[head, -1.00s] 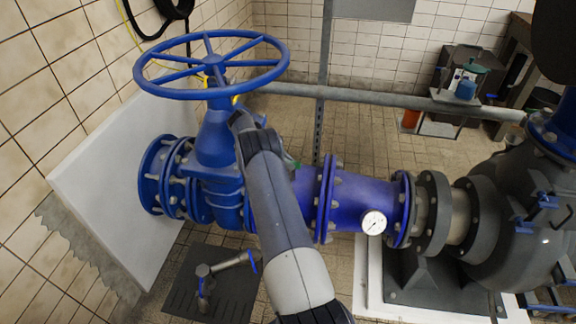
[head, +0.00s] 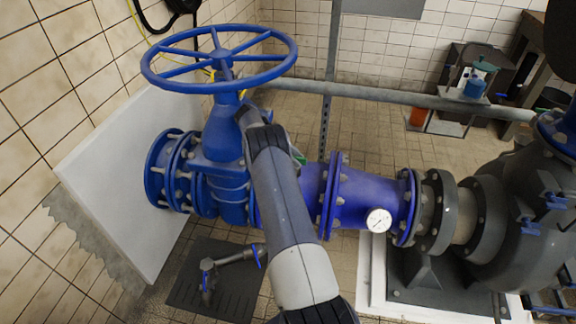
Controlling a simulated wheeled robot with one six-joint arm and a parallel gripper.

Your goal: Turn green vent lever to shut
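A small green piece (head: 299,157), which may be the green vent lever, shows just right of my arm, above the blue pipe (head: 365,198). Most of it is hidden behind my arm, so I cannot tell which way it is turned. My arm rises from the bottom of the head view, in front of the pipe, to a dark joint beside the blue valve's stem. My gripper is hidden behind the arm, so I cannot see whether it touches the green piece.
A large blue handwheel (head: 219,60) tops the blue gate valve (head: 222,145). A round white gauge (head: 378,220) is on the pipe. A grey horizontal pipe (head: 420,99) and an upright post stand behind. A dark pump (head: 520,220) fills the right side.

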